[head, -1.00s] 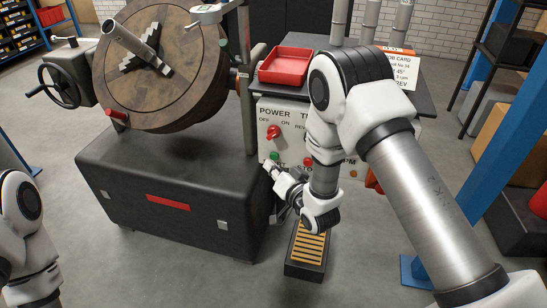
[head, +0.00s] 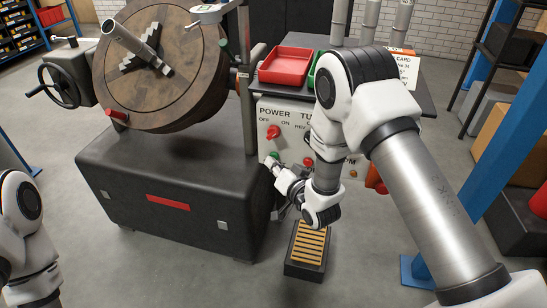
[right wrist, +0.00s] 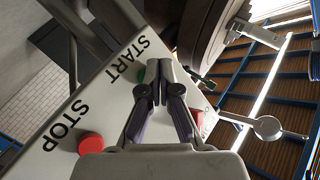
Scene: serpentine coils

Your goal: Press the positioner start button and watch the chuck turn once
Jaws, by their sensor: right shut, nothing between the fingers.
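The green START button (head: 275,156) is on the pale control panel (head: 262,117), below the red power switch (head: 273,132). My right gripper (head: 270,163) is shut and empty, its tips at the START button. In the right wrist view the gripper (right wrist: 157,68) has its fingers together, and the green button (right wrist: 141,75) shows partly behind them. I cannot tell whether the tips touch or press it. The round brown chuck (head: 185,92) stands tilted on the positioner, with a grey pipe (head: 128,43) at its middle. My left gripper is out of view.
The red STOP button (right wrist: 91,142) is on the same panel, to one side of START. A red tray (head: 285,67) sits on top of the cabinet. The black positioner base (head: 150,180) is left of my gripper, and a slatted pedal-like block (head: 308,250) is on the floor below it.

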